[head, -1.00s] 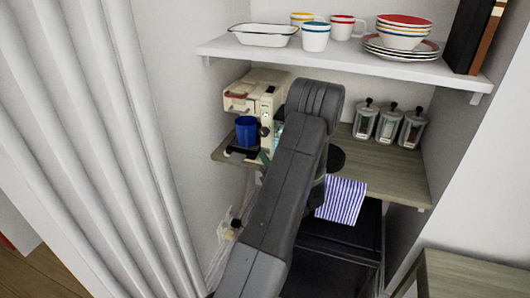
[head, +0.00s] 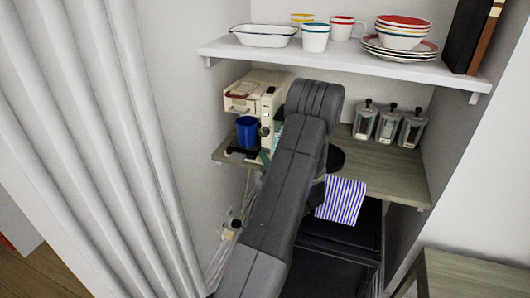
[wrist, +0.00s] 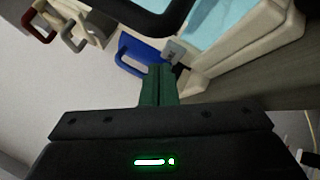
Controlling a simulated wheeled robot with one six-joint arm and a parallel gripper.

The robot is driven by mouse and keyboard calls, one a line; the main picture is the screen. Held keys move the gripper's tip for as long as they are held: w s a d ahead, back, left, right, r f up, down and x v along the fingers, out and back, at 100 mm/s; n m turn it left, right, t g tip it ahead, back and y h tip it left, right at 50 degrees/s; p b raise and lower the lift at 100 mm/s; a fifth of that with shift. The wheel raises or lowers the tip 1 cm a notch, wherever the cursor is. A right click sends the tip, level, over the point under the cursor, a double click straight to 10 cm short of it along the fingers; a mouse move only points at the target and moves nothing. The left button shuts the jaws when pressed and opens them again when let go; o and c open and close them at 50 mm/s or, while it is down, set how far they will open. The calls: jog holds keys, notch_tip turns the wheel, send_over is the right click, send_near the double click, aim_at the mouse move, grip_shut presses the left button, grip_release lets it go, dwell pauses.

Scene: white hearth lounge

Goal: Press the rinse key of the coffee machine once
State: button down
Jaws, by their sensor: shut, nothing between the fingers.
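The cream coffee machine (head: 269,102) stands on the wooden counter against the left wall, partly hidden by my arm. In the wrist view, its cream body (wrist: 245,50) fills the upper right. A blue cup (head: 246,133) stands at its front left; it also shows in the wrist view (wrist: 139,52). My gripper (wrist: 158,70) is shut and empty, its green fingers together. Their tips are close to a small grey tab (wrist: 174,51) beside the cup; I cannot tell whether they touch. I cannot tell whether this tab is the rinse key. My arm hides most of the gripper in the head view.
Three lidded jars (head: 388,124) stand on the counter (head: 385,160) at right. A shelf (head: 340,62) with bowls, plates and mugs hangs above. A striped cloth (head: 341,199) hangs at the counter's front edge. A white ribbed panel (head: 90,130) stands close on the left.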

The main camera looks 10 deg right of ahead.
jog(key=shift+w+d+r, duration=0.25)
jog(key=shift+d+r, duration=0.05)
jog(key=shift+r, duration=0.2)
dwell(0.3)
jog(key=shift+s+a+f+b, duration=0.3)
jog(key=shift+s+a, duration=0.4)
jog(key=shift+s, duration=0.3)
jog(key=shift+s+a+f+b, duration=0.15)
jog(key=shift+s+a+b, duration=0.2)
jog(key=shift+s+a, duration=0.5)
jog(key=shift+s+d, duration=0.1)
jog(key=shift+d, duration=0.05)
jog(key=s+a, duration=0.1)
jog(key=s, duration=0.1)
jog(key=s+a, duration=0.2)
jog(key=shift+a+f, duration=0.1)
